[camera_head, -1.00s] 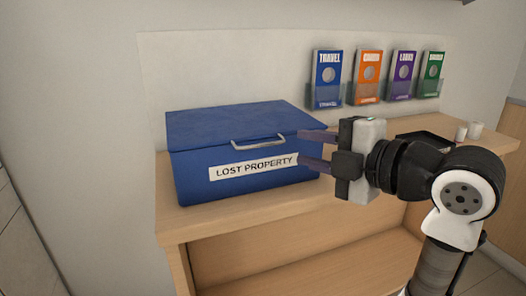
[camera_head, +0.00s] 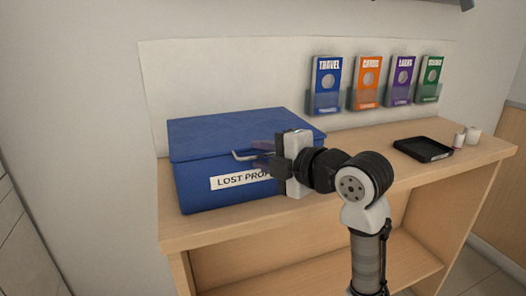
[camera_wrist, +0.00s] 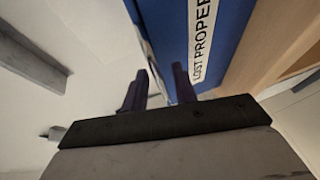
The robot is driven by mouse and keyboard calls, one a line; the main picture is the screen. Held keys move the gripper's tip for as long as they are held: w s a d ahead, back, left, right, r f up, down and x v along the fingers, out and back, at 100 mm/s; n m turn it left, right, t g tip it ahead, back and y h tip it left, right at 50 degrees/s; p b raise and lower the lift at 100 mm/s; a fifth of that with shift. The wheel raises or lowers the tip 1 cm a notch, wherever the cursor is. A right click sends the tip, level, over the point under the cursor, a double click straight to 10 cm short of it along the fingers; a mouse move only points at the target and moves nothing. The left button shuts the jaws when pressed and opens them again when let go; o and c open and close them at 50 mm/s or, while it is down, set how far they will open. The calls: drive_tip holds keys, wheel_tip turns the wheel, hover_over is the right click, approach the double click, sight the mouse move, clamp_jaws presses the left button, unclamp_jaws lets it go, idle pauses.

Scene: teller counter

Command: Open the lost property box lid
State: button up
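The blue lost property box (camera_head: 195,190) stands on the left of the wooden counter, with a white label on its front. Its lid (camera_head: 225,132) lies shut. A silver bar handle (camera_head: 240,155) is on the lid's front edge; its right part is hidden behind my gripper. My gripper (camera_head: 262,153) is at the handle, in front of the box. In the wrist view my gripper's two dark fingers (camera_wrist: 160,88) stand apart, beside the blue box front (camera_wrist: 215,40). I cannot tell whether the handle lies between the fingers.
A black tray (camera_head: 423,149) and small white containers (camera_head: 472,135) stand at the counter's right. Several leaflet holders (camera_head: 326,87) hang on the wall behind. The counter (camera_head: 375,150) between box and tray is clear. An open shelf lies below.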

drive_tip(key=shift+w+a, duration=0.1)
drive_tip(key=shift+w, duration=0.05)
clamp_jaws()
idle(0.4)
